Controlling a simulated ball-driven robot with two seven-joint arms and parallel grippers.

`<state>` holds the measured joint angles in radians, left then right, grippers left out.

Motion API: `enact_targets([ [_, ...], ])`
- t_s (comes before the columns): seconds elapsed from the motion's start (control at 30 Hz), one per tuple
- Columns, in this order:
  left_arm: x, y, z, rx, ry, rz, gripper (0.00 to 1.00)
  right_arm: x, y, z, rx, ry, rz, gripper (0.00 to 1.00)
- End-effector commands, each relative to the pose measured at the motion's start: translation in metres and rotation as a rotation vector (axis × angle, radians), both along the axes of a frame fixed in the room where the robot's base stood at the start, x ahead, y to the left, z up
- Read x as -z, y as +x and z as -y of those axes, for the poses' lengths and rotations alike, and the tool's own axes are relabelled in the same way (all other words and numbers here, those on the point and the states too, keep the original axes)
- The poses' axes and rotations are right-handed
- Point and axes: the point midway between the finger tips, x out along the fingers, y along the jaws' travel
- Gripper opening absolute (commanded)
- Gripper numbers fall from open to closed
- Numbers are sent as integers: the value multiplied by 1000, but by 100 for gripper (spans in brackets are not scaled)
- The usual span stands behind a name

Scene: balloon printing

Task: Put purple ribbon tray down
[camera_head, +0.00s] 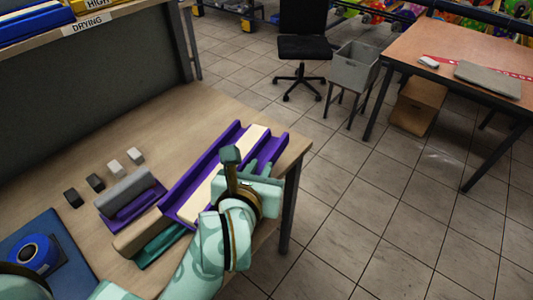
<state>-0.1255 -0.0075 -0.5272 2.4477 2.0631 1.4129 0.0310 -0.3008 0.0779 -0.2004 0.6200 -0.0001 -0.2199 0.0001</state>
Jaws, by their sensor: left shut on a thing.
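The long purple ribbon tray (202,172) lies slantwise near the right end of the wooden table. A cream strip (208,190) runs along its middle. My left gripper (236,168) is over the tray's right side and is shut on the tray; its hand hides part of that side. A teal tray (160,245) shows beside and partly below the purple one. I cannot tell whether the purple tray touches the table. My right gripper is not in view.
A small purple holder with a grey piece (127,190) sits left of the tray, near several small blocks (95,182). A blue tape roll (38,254) lies at lower left. The table's right edge (296,158) is close to the tray. Bare wood (170,120) lies behind it.

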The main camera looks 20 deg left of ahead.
Motion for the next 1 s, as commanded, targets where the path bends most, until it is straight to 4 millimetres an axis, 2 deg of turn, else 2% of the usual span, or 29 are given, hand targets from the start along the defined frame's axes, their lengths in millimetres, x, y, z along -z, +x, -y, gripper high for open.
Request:
enact_targets([
  [0.17,-6,-14,1,0,1,0,0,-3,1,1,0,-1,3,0],
  [0.3,5,-16,8,46,7,-1,0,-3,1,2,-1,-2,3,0],
  [0.47,9,-1,-14,101,11,7,0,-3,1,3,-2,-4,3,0],
  [0.7,-15,26,-61,113,4,7,0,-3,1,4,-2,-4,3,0],
  [1.0,-21,30,-64,112,5,3,0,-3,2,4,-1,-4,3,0],
])
